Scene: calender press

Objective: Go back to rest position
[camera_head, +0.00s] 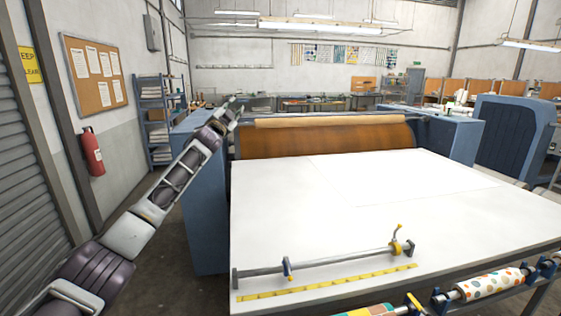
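My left arm reaches up from the lower left corner. Its gripper (233,105) is raised at the left end of the calender press (325,138), in front of or beside its blue end housing in the picture. The gripper is small and seen from behind, so its fingers cannot be made out clearly, and I see nothing certain in it. My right arm and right gripper are outside the view.
A white-topped table (400,215) fills the middle and right. A bar with clamps (330,260) and a yellow ruler (325,284) lie near its front edge. Patterned rolls (490,284) hang below. A blue cabinet side (203,215) stands close to my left arm.

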